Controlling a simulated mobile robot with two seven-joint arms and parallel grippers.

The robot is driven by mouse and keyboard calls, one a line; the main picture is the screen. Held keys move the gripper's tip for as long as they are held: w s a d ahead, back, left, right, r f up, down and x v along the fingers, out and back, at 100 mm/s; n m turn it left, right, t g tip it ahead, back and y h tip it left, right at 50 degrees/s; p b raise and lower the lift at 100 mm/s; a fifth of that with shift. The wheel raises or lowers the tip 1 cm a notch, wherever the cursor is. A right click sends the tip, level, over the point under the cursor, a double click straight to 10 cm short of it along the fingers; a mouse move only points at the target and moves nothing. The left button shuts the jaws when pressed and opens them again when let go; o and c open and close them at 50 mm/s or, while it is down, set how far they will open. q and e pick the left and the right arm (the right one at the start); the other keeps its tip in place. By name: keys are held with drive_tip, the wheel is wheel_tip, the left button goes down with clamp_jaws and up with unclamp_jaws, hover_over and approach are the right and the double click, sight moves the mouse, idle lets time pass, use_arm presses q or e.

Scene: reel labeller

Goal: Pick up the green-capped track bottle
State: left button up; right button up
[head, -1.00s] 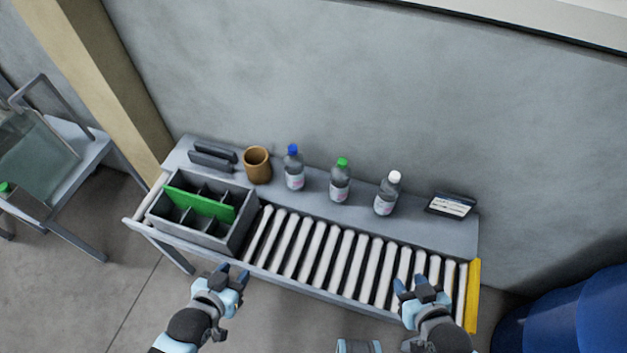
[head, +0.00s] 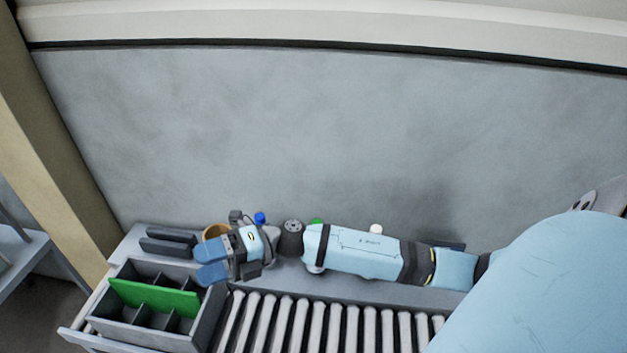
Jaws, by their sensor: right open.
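The green-capped bottle shows only as its green cap (head: 317,221) above my right forearm; its body is hidden behind the arm. My right arm reaches in from the right, across the front of the bottle row. My right gripper (head: 207,261) is open, its blue fingers pointing left. It is well to the left of the green cap, in front of the brown cup and above the back right of the divided bin. I cannot tell whether anything lies between its fingers. My left gripper is out of view.
The blue cap (head: 260,217) and white cap (head: 376,229) stand either side of the green one. A brown cup (head: 214,231) is behind my gripper. The grey bin (head: 205,327) with a green divider (head: 153,297) and the rollers (head: 291,323) lie in front.

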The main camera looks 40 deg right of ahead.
drive_tip(key=w+d+f+n+g+h+b, duration=0.1)
drive_tip(key=d+f+n+g+h+b, duration=0.35)
drive_tip(key=n, duration=0.35)
drive_tip(key=n+h+b, duration=0.3)
drive_tip(key=h+b, duration=0.5)
drive_tip(key=h, duration=0.6)
hover_over(317, 222)
drive_tip(key=f, duration=0.1)
drive_tip(key=shift+h, duration=0.25)
wheel_tip(317, 222, down, 8)
drive_tip(key=shift+s+a+r+b, duration=0.1)
drive_tip(key=shift+b, duration=0.75)
wheel_tip(317, 222, down, 5)
drive_tip(key=shift+f+b, duration=0.15)
drive_tip(key=shift+b, duration=0.6)
drive_tip(key=shift+w+f, duration=0.2)
drive_tip(key=shift+r, duration=0.1)
drive_tip(key=c, duration=1)
clamp_jaws()
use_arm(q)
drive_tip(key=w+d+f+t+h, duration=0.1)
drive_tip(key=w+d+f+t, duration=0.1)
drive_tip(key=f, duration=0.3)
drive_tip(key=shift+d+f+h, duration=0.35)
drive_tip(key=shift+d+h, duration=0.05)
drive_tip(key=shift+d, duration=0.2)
